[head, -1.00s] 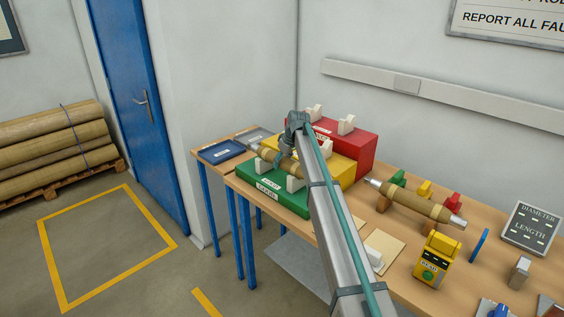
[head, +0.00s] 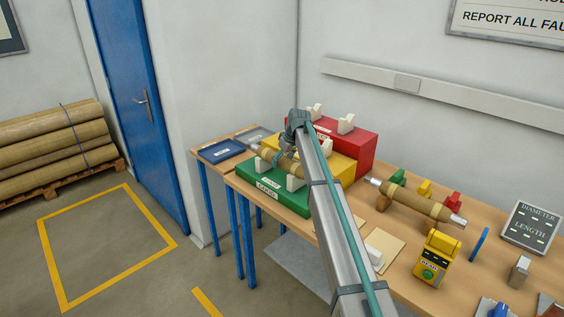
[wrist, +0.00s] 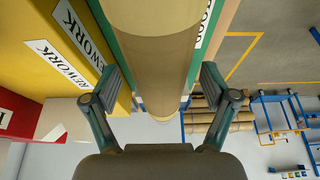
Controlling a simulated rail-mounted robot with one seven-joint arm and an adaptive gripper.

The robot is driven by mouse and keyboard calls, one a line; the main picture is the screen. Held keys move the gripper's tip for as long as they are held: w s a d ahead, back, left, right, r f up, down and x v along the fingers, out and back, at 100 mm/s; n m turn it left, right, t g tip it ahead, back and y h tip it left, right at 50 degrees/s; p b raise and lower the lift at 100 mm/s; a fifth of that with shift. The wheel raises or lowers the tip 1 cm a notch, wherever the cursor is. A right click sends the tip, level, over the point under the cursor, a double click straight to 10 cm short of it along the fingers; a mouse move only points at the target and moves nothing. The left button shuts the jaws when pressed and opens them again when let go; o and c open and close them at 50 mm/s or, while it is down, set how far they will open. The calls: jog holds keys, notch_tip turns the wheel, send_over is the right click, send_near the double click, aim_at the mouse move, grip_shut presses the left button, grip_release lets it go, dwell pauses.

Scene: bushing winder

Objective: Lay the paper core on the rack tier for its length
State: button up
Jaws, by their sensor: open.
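The tan paper core (head: 268,154) lies lengthwise along the low green rack tier (head: 300,202), at the white cradles (head: 294,183). In the wrist view the core (wrist: 157,50) runs between my open fingers. My gripper (head: 284,157) is over the core in the head view. In the wrist view my gripper (wrist: 160,78) has one finger on each side of the core, with a visible gap at each side. The core's seating on the cradles is partly hidden by my gripper.
Behind stand the yellow tier (head: 345,172), labelled REWORK in the wrist view, and the taller red tier (head: 358,150). To the right on the bench are a wound mandrel (head: 415,205) and a yellow device (head: 436,257). Blue and grey trays (head: 221,151) lie at the left.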

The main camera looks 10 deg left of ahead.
jog(key=v, duration=1.1)
jog(key=shift+r, duration=0.15)
